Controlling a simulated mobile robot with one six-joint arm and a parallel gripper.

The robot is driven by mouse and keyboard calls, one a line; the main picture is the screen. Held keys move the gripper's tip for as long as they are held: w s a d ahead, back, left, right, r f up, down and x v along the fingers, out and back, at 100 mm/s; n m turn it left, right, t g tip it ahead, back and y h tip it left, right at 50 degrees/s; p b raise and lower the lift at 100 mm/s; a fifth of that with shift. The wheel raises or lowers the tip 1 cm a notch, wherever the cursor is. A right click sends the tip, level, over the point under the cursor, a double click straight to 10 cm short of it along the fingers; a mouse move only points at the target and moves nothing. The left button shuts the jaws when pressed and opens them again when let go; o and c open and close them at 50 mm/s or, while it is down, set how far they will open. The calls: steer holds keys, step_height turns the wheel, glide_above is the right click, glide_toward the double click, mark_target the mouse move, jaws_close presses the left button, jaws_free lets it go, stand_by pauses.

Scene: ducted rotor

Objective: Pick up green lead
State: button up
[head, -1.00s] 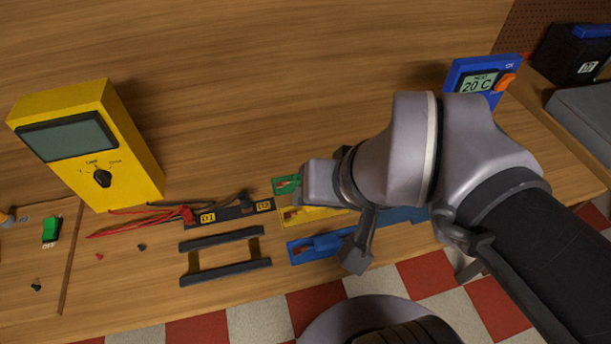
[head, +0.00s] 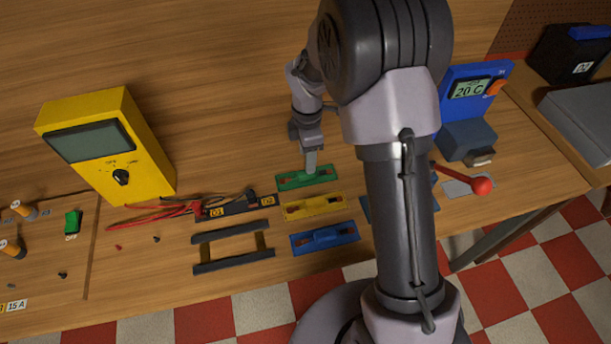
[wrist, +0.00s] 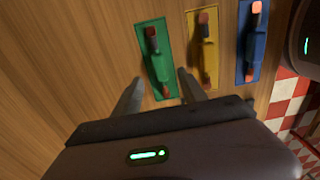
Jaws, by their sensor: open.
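The green lead (head: 305,179) lies on a green plate on the wooden bench, with a dark red piece showing at one end. In the wrist view the green lead (wrist: 154,60) has an orange-red tip and lies ahead of the fingertips, lined up roughly between them. My gripper (head: 311,168) is at the green plate in the head view; in the wrist view my gripper (wrist: 161,88) has its fingers apart with nothing held. I cannot tell the exact height of the fingers above the lead.
A yellow lead (head: 314,206) and a blue lead (head: 325,238) lie on their own plates close by. A yellow meter (head: 110,145), dark rack (head: 233,247) and D1/D2 strip (head: 233,206) stand to the left. A blue 20 C unit (head: 470,90) is at the right. Bench behind is clear.

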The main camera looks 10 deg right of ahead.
mark_target(306, 175)
step_height(306, 175, down, 7)
steer(key=shift+a+r+b, duration=0.1)
steer(key=shift+r+b, duration=0.1)
steer(key=shift+b, duration=0.9)
steer(key=shift+r, duration=0.15)
steer(key=shift+c, duration=0.9)
jaws_close()
